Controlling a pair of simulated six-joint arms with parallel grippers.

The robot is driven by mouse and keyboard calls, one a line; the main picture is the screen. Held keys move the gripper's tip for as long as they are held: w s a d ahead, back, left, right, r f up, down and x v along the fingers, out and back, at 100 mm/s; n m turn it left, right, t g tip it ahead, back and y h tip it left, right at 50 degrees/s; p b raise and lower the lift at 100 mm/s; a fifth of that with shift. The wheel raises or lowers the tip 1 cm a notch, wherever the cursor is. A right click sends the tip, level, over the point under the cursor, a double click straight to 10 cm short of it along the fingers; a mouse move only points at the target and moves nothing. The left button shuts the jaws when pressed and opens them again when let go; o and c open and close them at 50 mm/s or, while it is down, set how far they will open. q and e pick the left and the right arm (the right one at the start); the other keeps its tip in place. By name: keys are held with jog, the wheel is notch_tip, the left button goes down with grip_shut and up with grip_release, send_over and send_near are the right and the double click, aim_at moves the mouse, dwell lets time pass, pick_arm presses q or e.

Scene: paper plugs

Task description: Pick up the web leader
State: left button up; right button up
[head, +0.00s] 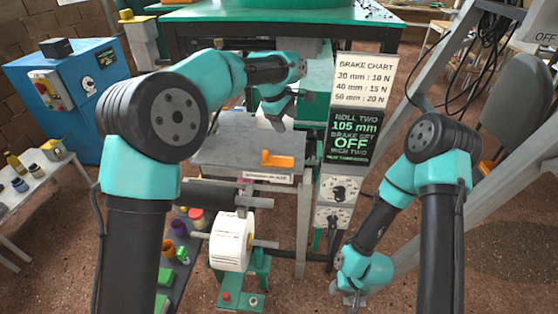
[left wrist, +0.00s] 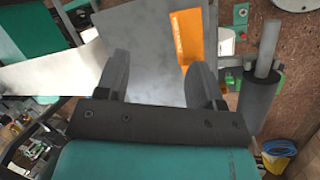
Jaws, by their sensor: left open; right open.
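A white sheet end, which looks like the web leader (left wrist: 45,78), lies at the left of the left wrist view and reaches to the left finger. In the head view a small white patch of it (head: 274,124) shows beside my left gripper (head: 284,106), partly hidden. My left gripper (left wrist: 160,78) is open above the grey table (head: 228,140), with nothing seen held between its fingers. My right gripper (head: 352,298) is low at the bottom of the head view, small and far from the sheet, open.
An orange piece (head: 278,160) lies on the grey table; it also shows in the left wrist view (left wrist: 188,45). Below are a dark roller (head: 207,194) and a white paper roll (head: 231,242). A sign panel (head: 354,135) stands right of the table.

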pick_arm(q)
jog(key=a+r+n+g+y, duration=0.1)
jog(key=a+r+n+y, duration=0.2)
jog(key=a+n, duration=0.2)
jog(key=shift+w+a+r+y, duration=0.15)
jog(key=shift+r+y, duration=0.1)
jog(key=shift+y, duration=0.15)
send_near(268, 154)
jog(key=f, duration=0.5)
jog(key=shift+w+f, duration=0.1)
jog(key=shift+w, duration=0.25)
jog(key=shift+f, duration=2.6)
